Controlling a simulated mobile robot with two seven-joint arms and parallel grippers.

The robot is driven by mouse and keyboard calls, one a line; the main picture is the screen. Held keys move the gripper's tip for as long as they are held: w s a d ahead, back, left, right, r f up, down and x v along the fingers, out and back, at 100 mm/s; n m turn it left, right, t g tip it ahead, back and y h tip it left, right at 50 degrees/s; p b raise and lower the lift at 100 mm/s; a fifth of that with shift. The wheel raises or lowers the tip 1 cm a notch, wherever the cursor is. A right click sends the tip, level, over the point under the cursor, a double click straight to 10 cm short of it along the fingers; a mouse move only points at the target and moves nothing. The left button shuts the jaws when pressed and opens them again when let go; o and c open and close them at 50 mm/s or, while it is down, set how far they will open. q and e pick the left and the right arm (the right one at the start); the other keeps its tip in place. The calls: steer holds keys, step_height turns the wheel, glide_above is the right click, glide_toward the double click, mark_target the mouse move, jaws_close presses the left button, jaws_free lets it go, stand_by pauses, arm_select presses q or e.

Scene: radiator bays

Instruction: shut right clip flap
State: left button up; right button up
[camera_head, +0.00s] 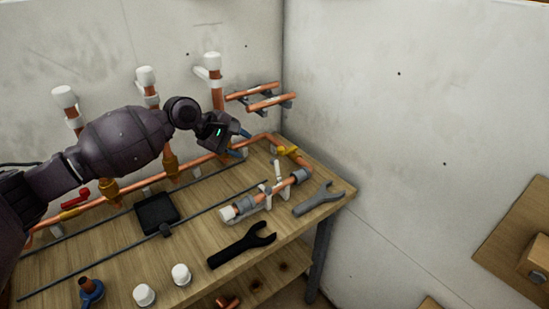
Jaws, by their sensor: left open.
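A short copper pipe assembly (274,191) lies along the right part of the wooden workbench (205,222), with a white cap at its left end and grey clips around it. White upright pieces (278,171) stand at its middle, apparently clip flaps sticking up. I cannot tell for sure which one is the right flap. My left gripper (243,143) is open and empty, above the back of the bench, behind and left of the upright pieces and apart from them. My right gripper is not in view.
White-capped copper risers (212,73) stand at the back wall, with copper pipes (266,98) on wall brackets. A black tray (157,213) lies mid-bench.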

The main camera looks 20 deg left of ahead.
mark_target(271, 160)
arm_select(q)
steer(key=b+x, duration=0.2)
steer(key=x, duration=0.8)
steer(key=shift+w+d+f, duration=0.25)
steer(key=shift+f, duration=0.1)
steer(key=shift+c, duration=0.2)
